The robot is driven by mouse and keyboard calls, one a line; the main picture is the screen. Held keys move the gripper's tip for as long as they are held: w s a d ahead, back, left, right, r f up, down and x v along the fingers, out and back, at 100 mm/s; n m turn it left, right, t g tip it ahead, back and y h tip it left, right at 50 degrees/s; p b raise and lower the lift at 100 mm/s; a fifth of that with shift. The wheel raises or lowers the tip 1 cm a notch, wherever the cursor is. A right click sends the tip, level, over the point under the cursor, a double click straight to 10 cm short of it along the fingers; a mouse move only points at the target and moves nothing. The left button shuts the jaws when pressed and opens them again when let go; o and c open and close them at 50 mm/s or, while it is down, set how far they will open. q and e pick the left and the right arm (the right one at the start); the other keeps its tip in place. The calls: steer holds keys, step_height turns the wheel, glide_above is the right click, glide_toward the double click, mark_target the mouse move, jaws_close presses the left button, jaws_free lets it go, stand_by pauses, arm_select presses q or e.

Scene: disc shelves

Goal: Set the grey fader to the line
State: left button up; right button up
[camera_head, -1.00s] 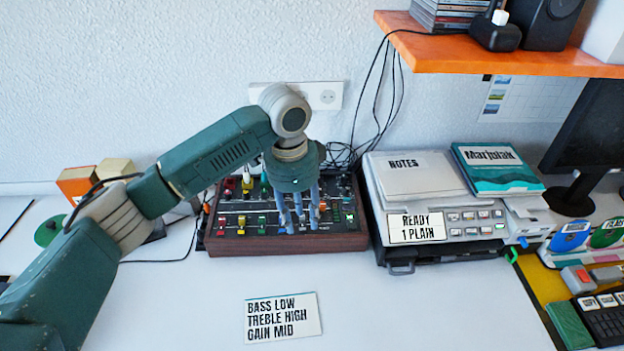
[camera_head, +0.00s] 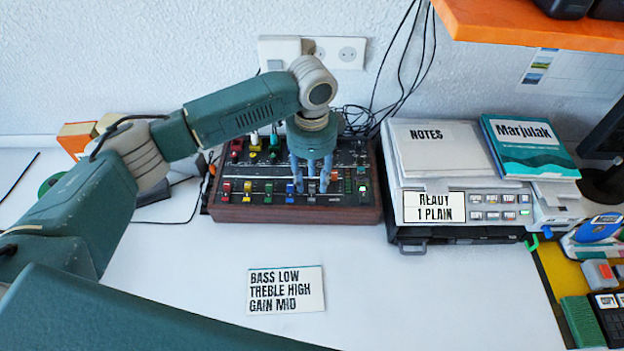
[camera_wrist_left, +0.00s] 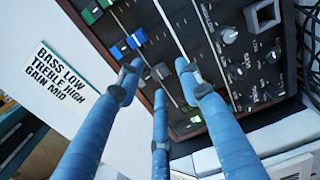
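The mixer (camera_head: 228,213) with a wooden front stands on the table against the wall. My left gripper (camera_head: 312,188) points down over its fader rows, right of the middle. In the left wrist view the grey fader (camera_wrist_left: 160,71) shows between the gripper's spread fingers (camera_wrist_left: 160,95). I cannot tell whether any finger touches it. A white line (camera_wrist_left: 174,32) runs across the fader tracks. The grey cap appears on the label side of it. My right gripper is not in view.
A label card (camera_head: 286,290) lies on the table in front of the mixer. Cables (camera_head: 405,75) hang behind.

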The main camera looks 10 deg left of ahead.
arm_select(q)
steer(key=shift+f, duration=0.8)
jaws_close()
steer(key=shift+w+a, duration=0.2)
steer(key=shift+w, duration=0.8)
steer(key=shift+w+a, duration=0.15)
steer(key=shift+w, duration=0.85)
jaws_free()
steer(key=shift+s, duration=0.1)
steer(key=shift+r, duration=0.15)
